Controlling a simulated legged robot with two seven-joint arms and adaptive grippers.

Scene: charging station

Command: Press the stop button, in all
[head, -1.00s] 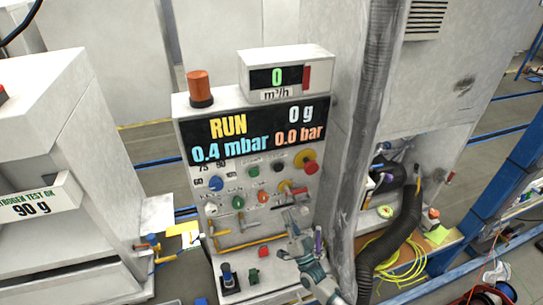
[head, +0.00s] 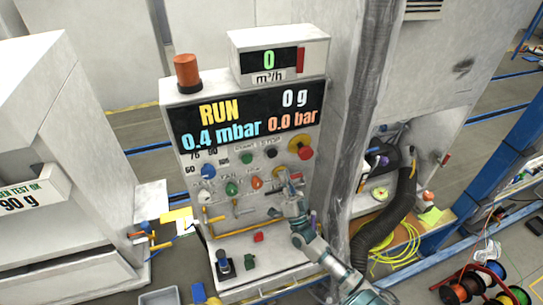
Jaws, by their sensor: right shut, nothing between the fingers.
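The control panel (head: 190,200) stands upright in the middle of the head view, with RUN on its display (head: 245,119). A red mushroom-shaped button on a yellow round base (head: 303,149) sits at its upper right. A black button (head: 271,153) and a green button (head: 246,158) sit left of it; their labels are too small to read. My right gripper (head: 287,180) is shut and empty, in front of the panel's lower right, below the red mushroom button. It partly hides controls there. I cannot tell whether it touches the panel. My left gripper is not in view.
A blue knob (head: 208,170), a green knob (head: 231,188) and an orange knob (head: 256,182) line the panel. Yellow-handled levers lie below. A large grey pipe (head: 362,130) rises close on the right. Small parts sit on the panel's lower ledge.

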